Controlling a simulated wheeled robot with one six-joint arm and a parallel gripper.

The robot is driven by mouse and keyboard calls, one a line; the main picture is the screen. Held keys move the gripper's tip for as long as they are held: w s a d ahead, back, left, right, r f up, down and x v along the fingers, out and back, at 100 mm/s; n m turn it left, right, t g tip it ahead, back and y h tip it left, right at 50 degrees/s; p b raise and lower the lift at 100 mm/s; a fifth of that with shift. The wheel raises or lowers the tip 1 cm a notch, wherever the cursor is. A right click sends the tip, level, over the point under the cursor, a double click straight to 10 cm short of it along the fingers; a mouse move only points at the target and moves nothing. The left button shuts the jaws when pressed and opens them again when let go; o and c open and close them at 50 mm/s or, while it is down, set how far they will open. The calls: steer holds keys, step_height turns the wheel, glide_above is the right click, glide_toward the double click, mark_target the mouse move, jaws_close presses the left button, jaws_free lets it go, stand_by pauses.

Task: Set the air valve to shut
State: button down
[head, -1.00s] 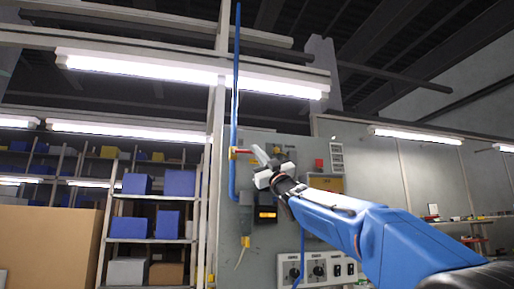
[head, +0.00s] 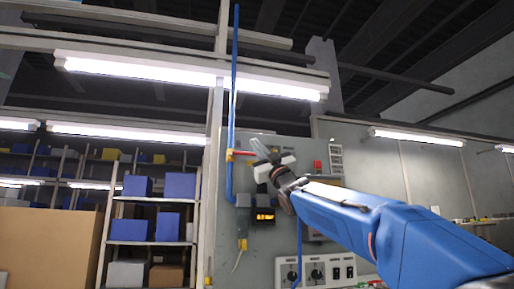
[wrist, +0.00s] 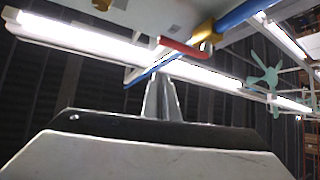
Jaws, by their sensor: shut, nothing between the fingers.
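The air valve is a yellow body (head: 230,156) with a red lever (head: 245,153) on a vertical blue pipe (head: 232,100) in the head view. The lever points right, roughly level and across the pipe. In the wrist view the red lever (wrist: 182,47), yellow body (wrist: 206,34) and blue pipe (wrist: 245,13) show at the top. My gripper (head: 258,146) is shut and empty, its fingertips just right of the lever's free end. In the wrist view the fingers (wrist: 160,80) stand upright below the lever; I cannot tell whether they touch it.
The grey panel (head: 260,255) behind carries a dark box with an orange display (head: 264,216), a red button (head: 317,166) and a row of knobs (head: 316,272). A yellow fitting (head: 242,244) hangs lower left. Shelves with blue bins (head: 128,229) stand left.

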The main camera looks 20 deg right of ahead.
steer(key=s+f, duration=0.5)
steer(key=f, duration=0.1)
steer(key=shift+f, duration=0.25)
steer(key=s+d+f+m+g+h, duration=0.3)
steer(key=f+h, duration=0.1)
steer(key=f, duration=0.9)
steer(key=s+d+f+m+g+h, duration=0.2)
steer(key=f+m+g+h, duration=0.15)
steer(key=f, duration=0.85)
steer(key=s+d+f+m+g+h, duration=0.3)
steer(key=f+m+h, duration=0.15)
steer(key=f, duration=0.85)
steer(key=s+f+g, duration=0.5)
steer(key=s+f, duration=0.8)
steer(key=f, duration=0.3)
steer(key=s+f+g, duration=0.5)
steer(key=s+f, duration=0.9)
steer(key=f, duration=0.3)
steer(key=shift+a+m+g, duration=0.25)
steer(key=shift+m+g, duration=0.05)
steer(key=shift+g, duration=0.05)
